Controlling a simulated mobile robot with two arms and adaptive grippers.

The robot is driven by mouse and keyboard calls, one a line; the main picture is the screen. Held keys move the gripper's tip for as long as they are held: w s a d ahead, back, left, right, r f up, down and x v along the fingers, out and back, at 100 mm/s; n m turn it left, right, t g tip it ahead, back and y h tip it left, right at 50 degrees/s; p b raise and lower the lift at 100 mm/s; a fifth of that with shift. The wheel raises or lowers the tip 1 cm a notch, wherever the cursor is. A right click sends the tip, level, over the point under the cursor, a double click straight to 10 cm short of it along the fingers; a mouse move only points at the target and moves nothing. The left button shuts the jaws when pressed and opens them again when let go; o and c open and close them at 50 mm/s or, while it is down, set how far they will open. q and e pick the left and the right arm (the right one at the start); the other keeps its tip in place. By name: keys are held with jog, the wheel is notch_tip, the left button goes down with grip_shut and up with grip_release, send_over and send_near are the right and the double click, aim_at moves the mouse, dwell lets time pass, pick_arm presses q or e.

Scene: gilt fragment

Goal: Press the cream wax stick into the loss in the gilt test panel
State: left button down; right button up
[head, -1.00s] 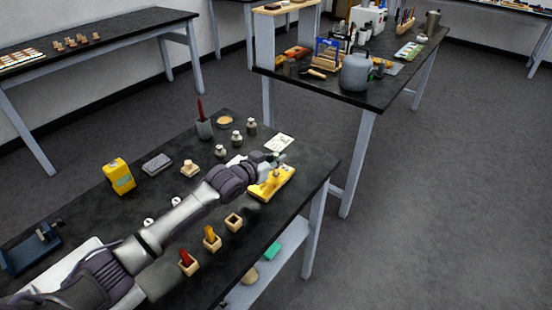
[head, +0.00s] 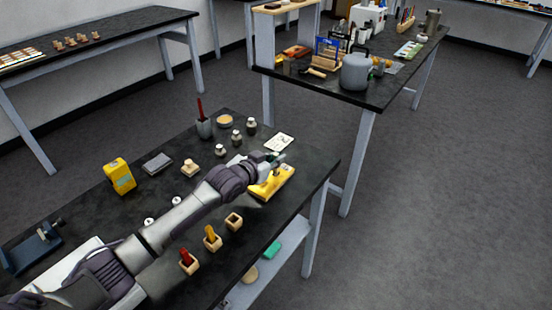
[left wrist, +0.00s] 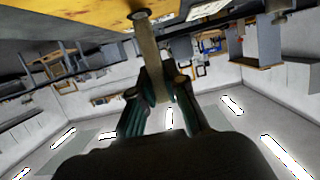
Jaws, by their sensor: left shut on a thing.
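The gilt test panel (head: 284,178) is a yellow-gold board lying near the right end of the dark table. In the left wrist view, its gold face (left wrist: 70,22) fills the top left. My left gripper (head: 275,160) is over the panel, its fingers (left wrist: 160,88) shut on the cream wax stick (left wrist: 148,48). The stick's far end meets the panel's face in the picture, near a dark round spot; I cannot tell whether it touches or presses in. The loss is not clearly visible. My right gripper is not in view.
Wooden holders with a red stick (head: 187,256) and a yellow stick (head: 211,233), and an empty one (head: 234,222), stand along the front. Small bottles (head: 237,138), a white card (head: 279,142) and a cup (head: 204,127) stand behind. A yellow box (head: 119,176) is further left.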

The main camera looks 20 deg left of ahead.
pick_arm(q)
jog(key=shift+f, duration=0.25)
dwell(0.8)
jog(key=shift+s+f, duration=0.1)
dwell(1.9)
jog(key=shift+r+p, duration=2.25)
jog(key=shift+r, duration=0.4)
